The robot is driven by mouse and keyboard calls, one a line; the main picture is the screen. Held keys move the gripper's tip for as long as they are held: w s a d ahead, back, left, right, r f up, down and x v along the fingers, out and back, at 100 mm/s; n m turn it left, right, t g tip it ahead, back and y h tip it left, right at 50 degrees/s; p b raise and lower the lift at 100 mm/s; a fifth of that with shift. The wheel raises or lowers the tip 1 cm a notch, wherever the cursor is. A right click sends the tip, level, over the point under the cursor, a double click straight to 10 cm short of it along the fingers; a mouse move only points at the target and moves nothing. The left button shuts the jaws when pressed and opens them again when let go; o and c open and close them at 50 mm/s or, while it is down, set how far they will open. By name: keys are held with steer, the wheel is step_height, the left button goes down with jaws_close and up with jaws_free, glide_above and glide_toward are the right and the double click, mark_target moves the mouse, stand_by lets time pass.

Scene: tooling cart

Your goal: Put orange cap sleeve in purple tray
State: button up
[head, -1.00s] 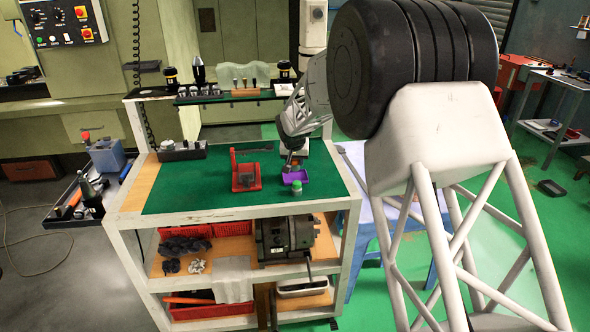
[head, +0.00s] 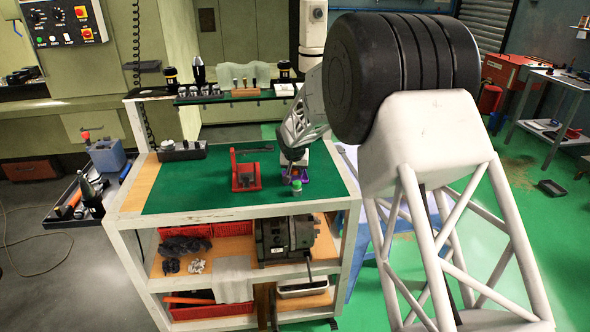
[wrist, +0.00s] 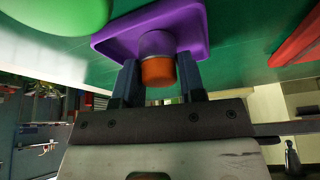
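The sleeve's grey end faces the purple tray (wrist: 112,43), and the sleeve overlaps the tray's inside in this view. I cannot tell whether it touches the tray floor. In the head view my gripper (head: 293,157) is low over the purple tray (head: 304,178), hiding much of it and the sleeve.
A green-topped container (head: 297,188) stands just in front of the tray; its rounded green form (wrist: 50,14) shows at the wrist view's upper left. A red holder (head: 245,179) stands left of the tray.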

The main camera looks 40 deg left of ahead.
steer(key=o, duration=0.4)
steer(key=shift+r, duration=0.2)
steer(key=v, duration=1.2)
steer(key=shift+w, duration=0.15)
stand_by(0.8)
